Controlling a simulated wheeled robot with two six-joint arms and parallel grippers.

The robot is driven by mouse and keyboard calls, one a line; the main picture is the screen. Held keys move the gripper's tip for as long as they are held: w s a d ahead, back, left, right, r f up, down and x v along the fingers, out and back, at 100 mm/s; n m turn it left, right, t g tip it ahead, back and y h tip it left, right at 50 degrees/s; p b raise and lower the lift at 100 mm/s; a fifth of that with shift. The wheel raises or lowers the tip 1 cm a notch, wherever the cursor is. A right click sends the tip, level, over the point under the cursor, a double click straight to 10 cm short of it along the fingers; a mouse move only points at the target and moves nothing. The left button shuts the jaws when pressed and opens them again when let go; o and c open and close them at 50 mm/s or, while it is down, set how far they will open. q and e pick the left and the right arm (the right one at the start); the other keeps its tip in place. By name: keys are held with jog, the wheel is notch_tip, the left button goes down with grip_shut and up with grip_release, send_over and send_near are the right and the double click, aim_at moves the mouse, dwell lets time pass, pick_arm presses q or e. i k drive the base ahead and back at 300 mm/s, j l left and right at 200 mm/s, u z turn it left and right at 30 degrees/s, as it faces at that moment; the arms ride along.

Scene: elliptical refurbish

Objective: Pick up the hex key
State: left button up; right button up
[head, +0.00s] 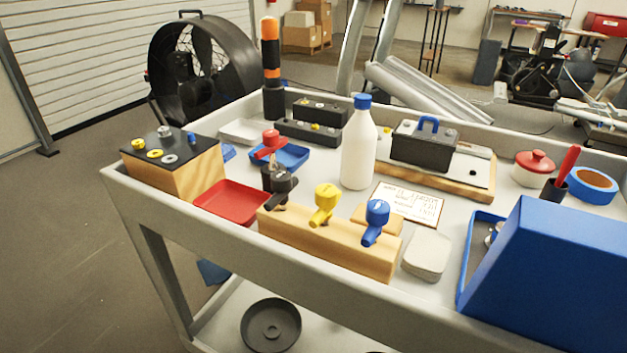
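I cannot make out a hex key for certain anywhere in the head view. A red-handled tool (568,163) stands tilted in a small dark holder (554,191) at the right of the cart; its lower end is hidden. A small metallic item (493,234) shows partly behind the edge of a large blue box (555,275), too small to identify. Neither of my grippers is in view.
On the grey cart (235,229) are a wooden block (340,243) with black, yellow and blue knobs, a red tray (232,202), a blue tray (291,155), a white bottle (359,150), a written card (409,203) and blue tape (592,184). The cart has raised edges.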

aim_at(327, 196)
jog(key=u, duration=0.1)
jog(key=j+z, duration=0.1)
jog(key=k+l, duration=0.75)
jog(key=l, duration=0.15)
